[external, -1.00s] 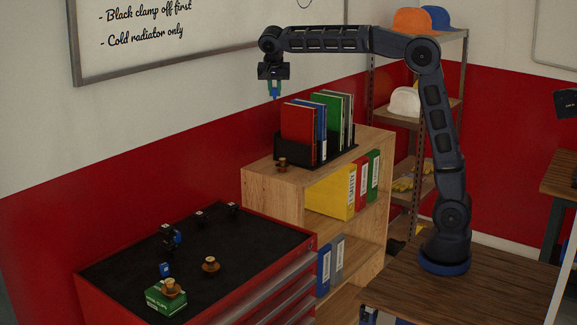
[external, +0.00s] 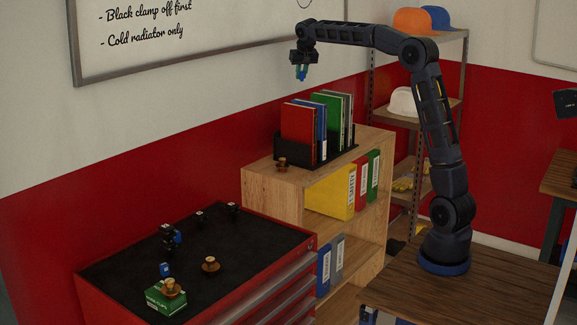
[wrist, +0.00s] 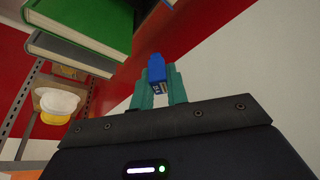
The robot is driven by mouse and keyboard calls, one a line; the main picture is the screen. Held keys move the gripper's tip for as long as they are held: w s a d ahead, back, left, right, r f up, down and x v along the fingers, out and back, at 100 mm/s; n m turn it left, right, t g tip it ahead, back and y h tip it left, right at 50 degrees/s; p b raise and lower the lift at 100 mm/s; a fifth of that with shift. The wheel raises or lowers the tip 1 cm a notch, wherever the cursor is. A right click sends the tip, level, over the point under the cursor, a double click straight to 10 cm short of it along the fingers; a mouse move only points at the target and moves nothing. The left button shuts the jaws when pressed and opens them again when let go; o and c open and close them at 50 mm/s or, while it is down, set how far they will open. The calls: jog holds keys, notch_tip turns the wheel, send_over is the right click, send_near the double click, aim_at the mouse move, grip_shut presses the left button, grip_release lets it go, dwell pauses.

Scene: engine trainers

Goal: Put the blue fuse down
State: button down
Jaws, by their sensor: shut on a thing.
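My gripper (external: 301,73) is high in the air above the books on the wooden bookcase. Its green fingers also show in the wrist view (wrist: 157,88). They are shut on the blue fuse (wrist: 156,67), which sticks out past the fingertips. The fuse is apart from every surface. In the external view it is a small blue piece (external: 302,77) pointing down. Another small blue item (external: 165,269) stands on the black top of the red tool cabinet (external: 235,262).
The wooden bookcase (external: 262,182) carries a black rack of upright books (external: 299,134) and a small brown part (external: 282,164). A green box (external: 165,300) and several small parts stand on the cabinet. A metal shelf with caps (external: 412,21) and a white helmet (external: 404,101) is behind.

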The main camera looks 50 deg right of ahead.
jog(key=s+d+n+y, duration=0.1)
jog(key=s+d, duration=0.1)
jog(key=d, duration=1.2)
jog(key=s+d+n, duration=0.2)
jog(key=d, duration=1.2)
notch_tip(320, 180, down, 30)
jog(key=shift+w+f, duration=0.15)
jog(key=shift+f, duration=0.1)
jog(key=c, duration=1.4)
grip_release()
jog(key=shift+c, duration=0.2)
jog(key=shift+o, duration=0.3)
jog(key=v, duration=1.2)
